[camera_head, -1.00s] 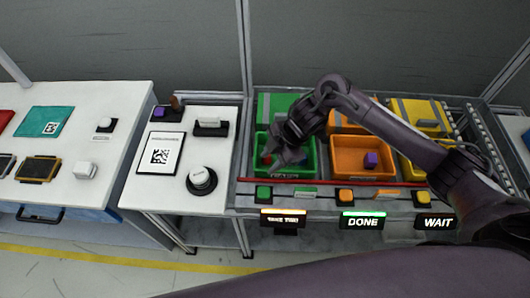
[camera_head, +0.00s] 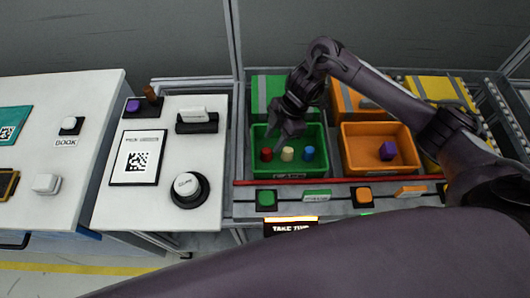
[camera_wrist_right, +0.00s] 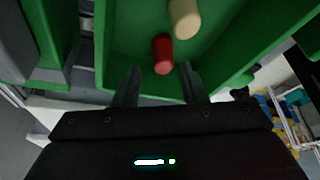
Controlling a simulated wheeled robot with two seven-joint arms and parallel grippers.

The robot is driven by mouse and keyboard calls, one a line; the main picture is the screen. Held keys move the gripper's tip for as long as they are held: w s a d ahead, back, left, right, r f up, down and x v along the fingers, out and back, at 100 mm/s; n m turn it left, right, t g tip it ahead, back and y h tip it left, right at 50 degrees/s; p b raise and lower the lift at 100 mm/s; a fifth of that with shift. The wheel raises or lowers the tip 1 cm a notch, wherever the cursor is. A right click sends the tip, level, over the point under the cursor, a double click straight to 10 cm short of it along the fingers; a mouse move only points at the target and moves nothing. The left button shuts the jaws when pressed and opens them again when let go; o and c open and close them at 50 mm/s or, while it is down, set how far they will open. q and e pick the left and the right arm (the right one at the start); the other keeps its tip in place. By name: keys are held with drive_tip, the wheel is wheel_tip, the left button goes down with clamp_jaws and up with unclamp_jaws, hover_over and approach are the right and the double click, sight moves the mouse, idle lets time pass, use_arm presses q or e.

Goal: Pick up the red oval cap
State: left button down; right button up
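The red oval cap (camera_head: 266,154) stands in the green bin (camera_head: 290,172), at the left of a row with a cream piece (camera_head: 287,154) and a blue piece (camera_head: 308,153). In the right wrist view the red cap (camera_wrist_right: 163,54) lies just beyond the fingertips, roughly centred between them, with the cream piece (camera_wrist_right: 185,18) beside it. My right gripper (camera_head: 285,133) is over the back part of the green bin. The right wrist view shows its two fingers (camera_wrist_right: 161,86) apart with nothing between them. My left gripper is out of view.
An orange bin (camera_head: 365,168) with a purple cube (camera_head: 388,151) stands right of the green bin. A red rail (camera_head: 330,181) and buttons run along the front. The white table (camera_head: 110,205) at left holds a coded sheet (camera_head: 138,158) and a round button (camera_head: 187,187).

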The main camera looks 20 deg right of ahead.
sight(268, 149)
drive_tip(key=shift+s+a+f, duration=0.2)
drive_tip(key=shift+a+f, duration=0.1)
drive_tip(key=shift+f, duration=0.15)
drive_tip(key=p+x, duration=0.1)
drive_tip(key=x, duration=0.4)
drive_tip(key=shift+a, duration=0.1)
drive_tip(key=shift+r, duration=0.1)
drive_tip(key=shift+c, duration=0.2)
drive_tip(key=c, duration=0.7)
